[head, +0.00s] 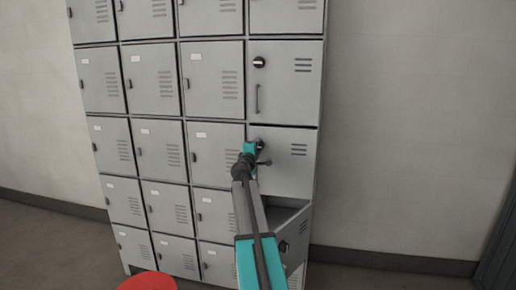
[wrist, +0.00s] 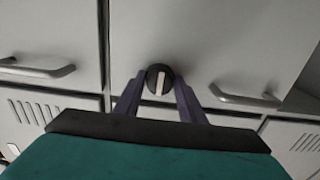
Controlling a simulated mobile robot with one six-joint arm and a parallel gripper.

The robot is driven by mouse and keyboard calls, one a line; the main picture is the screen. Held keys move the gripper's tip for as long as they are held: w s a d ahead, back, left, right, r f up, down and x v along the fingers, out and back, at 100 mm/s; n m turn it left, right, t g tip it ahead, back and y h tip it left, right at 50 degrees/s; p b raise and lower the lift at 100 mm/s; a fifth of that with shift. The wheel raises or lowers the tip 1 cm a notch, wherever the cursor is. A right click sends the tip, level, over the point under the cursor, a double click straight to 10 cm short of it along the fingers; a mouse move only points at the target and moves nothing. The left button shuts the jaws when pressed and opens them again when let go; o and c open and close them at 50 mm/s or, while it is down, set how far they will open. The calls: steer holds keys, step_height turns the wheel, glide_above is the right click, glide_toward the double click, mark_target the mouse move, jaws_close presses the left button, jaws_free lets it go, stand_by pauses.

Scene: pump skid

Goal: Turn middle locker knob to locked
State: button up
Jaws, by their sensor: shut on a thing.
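The middle locker door (head: 285,172) is in the right column of the locker bank and looks closed. Its knob is mostly hidden by my gripper (head: 257,146) in the head view. In the wrist view the knob (wrist: 160,79) is a round dark dial with a pale bar, which stands nearly upright in that picture. My gripper (wrist: 157,92) has one finger on each side of the knob and is shut on it. I see no lock marking that I can read.
The door above has its own knob (head: 259,62) and a vertical handle (head: 257,98). The lower door (head: 294,240) in this column stands ajar below my arm. A red round object (head: 147,281) is at the bottom edge. Bare wall lies to the right.

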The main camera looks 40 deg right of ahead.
steer(key=shift+w+a, duration=0.15)
steer(key=o, duration=1)
steer(key=shift+o, duration=0.2)
steer(key=b+v, duration=0.1)
steer(key=v, duration=1.2)
steer(key=shift+s+a+b, duration=0.3)
steer(key=shift+b, duration=0.1)
